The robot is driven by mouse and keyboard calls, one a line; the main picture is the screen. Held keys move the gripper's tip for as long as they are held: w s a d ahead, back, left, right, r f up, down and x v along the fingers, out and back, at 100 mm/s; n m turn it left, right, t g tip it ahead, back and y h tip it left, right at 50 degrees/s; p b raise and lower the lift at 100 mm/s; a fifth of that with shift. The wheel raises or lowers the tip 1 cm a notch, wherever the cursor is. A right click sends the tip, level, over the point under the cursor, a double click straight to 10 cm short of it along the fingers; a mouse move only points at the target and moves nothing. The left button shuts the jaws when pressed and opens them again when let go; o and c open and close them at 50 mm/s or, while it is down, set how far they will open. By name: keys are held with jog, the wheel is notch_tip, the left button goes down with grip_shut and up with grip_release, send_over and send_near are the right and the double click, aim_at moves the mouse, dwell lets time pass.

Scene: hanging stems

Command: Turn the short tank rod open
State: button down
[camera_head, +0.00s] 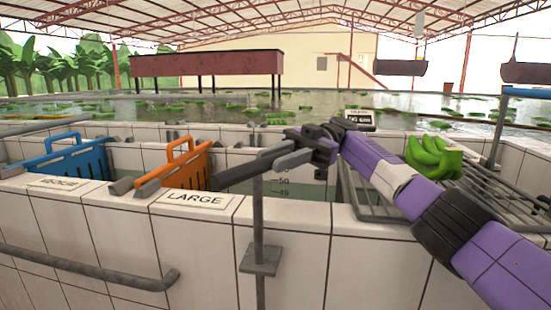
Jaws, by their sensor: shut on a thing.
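A grey vertical rod (258,215) stands at the front tank wall, with a square plate low on it. My gripper (282,156) comes in from the right at the rod's top. Its grey fingers are shut on the rod's top end, where a dark bar (235,174) runs out to the left. The fingers hide part of the joint between bar and rod. Another upright rod with a blue top bar (525,92) stands at the right. No label on the held rod is legible.
An orange gate (186,166) and a blue gate (66,158) stand left in the tiled tank walls. A "LARGE" sign (194,199) lies on the front wall. Green bananas (433,157) rest on a metal rack (490,190) at right. A grey rail (90,268) crosses the lower left.

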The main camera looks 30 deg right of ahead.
jog(key=shift+w+r, duration=0.1)
jog(key=c, duration=1.2)
grip_release()
notch_tip(320, 180, up, 20)
jog(key=p, duration=1.2)
